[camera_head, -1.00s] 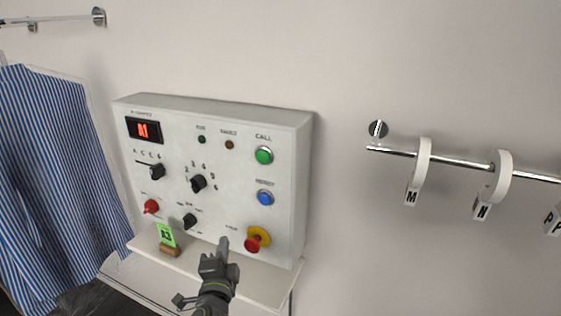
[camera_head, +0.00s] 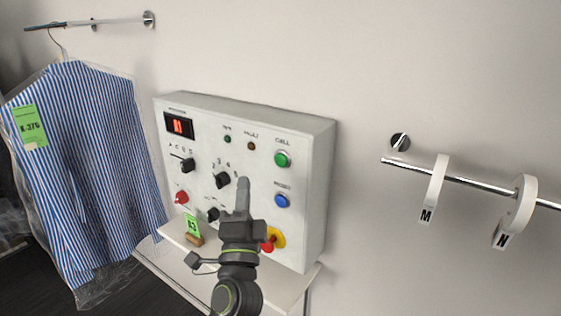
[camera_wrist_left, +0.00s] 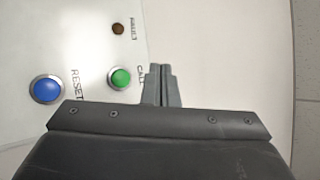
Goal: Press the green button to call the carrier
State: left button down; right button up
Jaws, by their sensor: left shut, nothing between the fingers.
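The green CALL button (camera_head: 282,159) is at the upper right of the white control box (camera_head: 318,190). It also shows in the left wrist view (camera_wrist_left: 121,78), with the CALL label beside it. My left gripper (camera_head: 243,182) is shut and empty, pointing up in front of the panel, left of and a little below the green button in the head view. In the left wrist view my closed fingertips (camera_wrist_left: 161,72) are just right of the green button, with a gap between them in the picture. My right gripper is not in view.
The blue RESET button (camera_head: 282,201) is below the green one. A red and yellow knob (camera_head: 274,239) is partly behind my arm. A bagged striped shirt (camera_head: 85,160) hangs left; a rail (camera_head: 470,182) with lettered rings is right.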

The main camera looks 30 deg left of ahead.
pick_arm(q)
jog(key=b, duration=0.2)
send_near(281, 160)
jog(key=w+a+r, duration=0.1)
jog(key=a+r, duration=0.3)
jog(key=shift+w+r, duration=0.15)
jog(key=shift+w, duration=0.85)
dwell(0.3)
dwell(0.7)
jog(key=shift+w+d, duration=0.1)
jog(key=shift+w, duration=0.3)
